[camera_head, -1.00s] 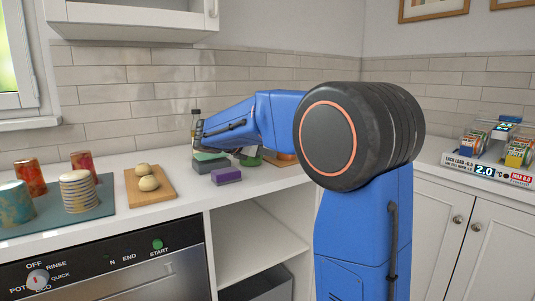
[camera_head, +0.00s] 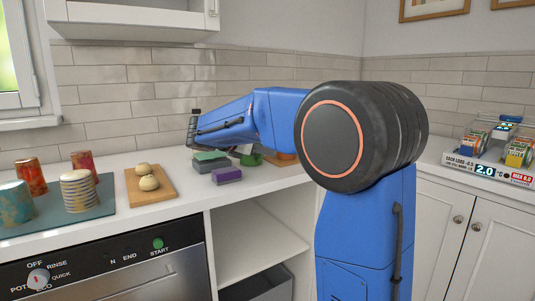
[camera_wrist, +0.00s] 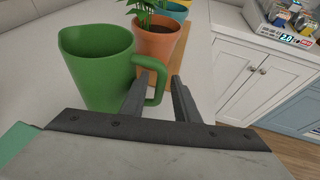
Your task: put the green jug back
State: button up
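The green jug (camera_wrist: 98,65) stands upright on the white counter in the wrist view, its handle on the right side facing my gripper. My gripper (camera_wrist: 158,88) is open, with one finger on each side of the jug's handle. I cannot tell whether either finger touches the handle. The fingers cannot be made out clearly there.
A potted plant (camera_wrist: 157,40) in a terracotta pot stands just behind the jug on a wooden board. A purple block (camera_head: 227,175) and green blocks (camera_head: 210,163) lie nearby. A board with buns (camera_head: 150,190) and patterned cups (camera_head: 79,191) stand left. Counter between is clear.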

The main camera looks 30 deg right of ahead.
jog(key=v, duration=0.9)
jog(key=shift+a, duration=0.3)
jog(key=shift+s+r, duration=0.1)
